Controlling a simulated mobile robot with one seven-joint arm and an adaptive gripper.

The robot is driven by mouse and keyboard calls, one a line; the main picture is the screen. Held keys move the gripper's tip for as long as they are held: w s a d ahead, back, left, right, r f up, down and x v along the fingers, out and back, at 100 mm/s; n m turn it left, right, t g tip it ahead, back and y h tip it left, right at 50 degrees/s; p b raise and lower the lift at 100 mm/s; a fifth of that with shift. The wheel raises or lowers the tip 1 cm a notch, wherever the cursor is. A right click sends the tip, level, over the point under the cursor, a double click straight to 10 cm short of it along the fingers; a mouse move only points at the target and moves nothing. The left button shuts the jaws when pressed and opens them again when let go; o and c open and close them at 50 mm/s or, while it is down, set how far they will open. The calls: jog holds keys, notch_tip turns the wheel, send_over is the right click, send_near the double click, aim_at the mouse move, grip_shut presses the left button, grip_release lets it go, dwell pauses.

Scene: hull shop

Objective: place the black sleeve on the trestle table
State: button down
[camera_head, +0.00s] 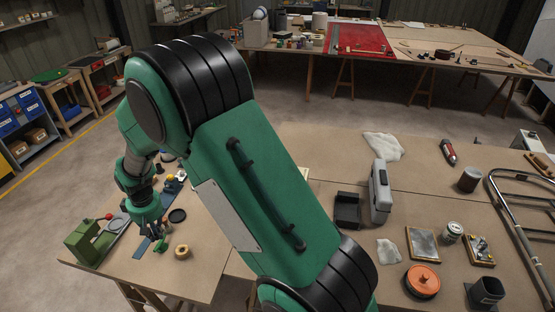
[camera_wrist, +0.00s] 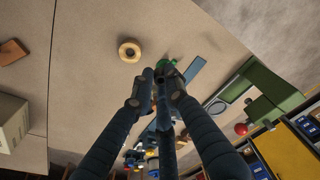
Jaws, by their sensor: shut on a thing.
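My gripper (camera_head: 161,240) is low over the left part of a brown-topped table (camera_head: 195,284) with wooden legs. A tan ring-shaped roll (camera_head: 182,252) lies just right of the gripper and also shows in the wrist view (camera_wrist: 130,51).
A green machine (camera_head: 88,242) with a red knob stands left of the gripper. A blue strip (camera_head: 142,247) and small parts lie close by. On the right stand a black tray (camera_head: 347,210), a grey case (camera_head: 380,190) and an orange-lidded tin (camera_head: 422,281). The left table's front is clear.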

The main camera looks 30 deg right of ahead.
jog(key=w+d+m+p, duration=0.15)
jog(key=w+d, duration=0.45)
jog(key=d, duration=0.7)
jog(key=w+d+m, duration=0.3)
jog(key=w+d, duration=0.4)
jog(key=d, duration=0.5)
jog(key=w+d+m+p, duration=0.15)
jog(key=w+d, duration=0.45)
jog(key=d, duration=0.7)
jog(key=s+d+m+h+p, duration=0.1)
jog(key=s+d+m, duration=0.15)
jog(key=d, duration=1.85)
jog(key=s+d+m+p, duration=0.15)
jog(key=d+m, duration=0.25)
jog(key=d, duration=1.6)
jog(key=shift+s+a+f, duration=0.1)
jog(key=shift+s+f, duration=0.05)
jog(key=shift+f, duration=1.25)
jog(key=shift+s+a+f, duration=0.1)
jog(key=shift+f, duration=1.25)
jog(key=shift+f+b, duration=0.45)
jog(key=shift+f, duration=2.65)
